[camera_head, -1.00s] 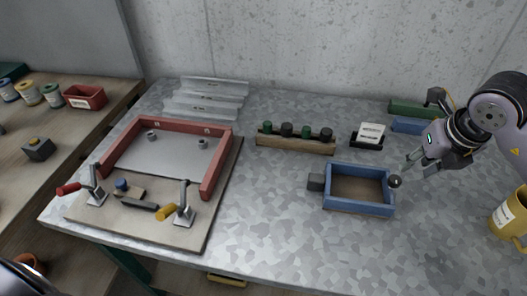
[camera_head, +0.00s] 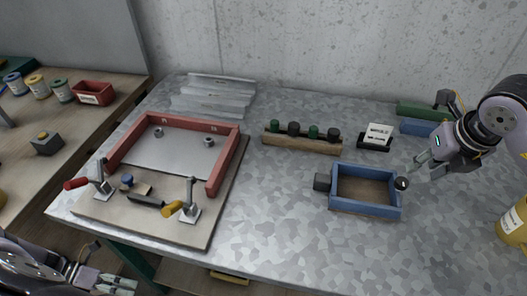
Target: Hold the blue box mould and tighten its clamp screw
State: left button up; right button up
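The blue box mould (camera_head: 366,211) lies on the right half of the metal table, an open rectangular frame with a brown floor. A dark square block (camera_head: 322,182) sits at its left side. The clamp screw's round black knob (camera_head: 401,184) is at its right side. My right gripper (camera_head: 413,171) is open just beyond the knob, its fingers pointing down and left towards it; whether they touch it I cannot tell. My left gripper (camera_head: 118,286) is at the bottom left, low in front of the table and far from the mould; its finger gap is unclear.
A red frame mould (camera_head: 222,165) with toggle clamps lies on a board at left. A wooden rack (camera_head: 300,144) of dark and green knobs and a card stand (camera_head: 377,136) are behind the blue mould. A yellow container (camera_head: 513,222) stands at right. The table's front middle is clear.

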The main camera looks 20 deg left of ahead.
pick_arm(q)
jog(key=w+a+r+n+t+y, duration=0.2)
jog(key=a+r+t+y, duration=0.3)
jog(key=a+r, duration=1.65)
jog(key=w+d+r+m+t+h, duration=0.1)
jog(key=w+d+r+t, duration=0.15)
jog(key=w+r, duration=0.65)
jog(key=w+d+r+m+t+h, duration=0.15)
jog(key=w+r+t, duration=0.25)
jog(key=w+r, duration=0.55)
jog(key=m+g+h, duration=0.6)
jog(key=m+g, duration=0.7)
jog(key=m, duration=0.4)
send_near(324, 181)
jog(key=shift+y, duration=0.35)
jog(key=x, duration=0.7)
jog(key=w+x, duration=0.1)
jog(key=x, duration=0.2)
jog(key=shift+d+f, duration=0.15)
jog(key=shift+f, duration=0.15)
jog(key=shift+c, duration=0.5)
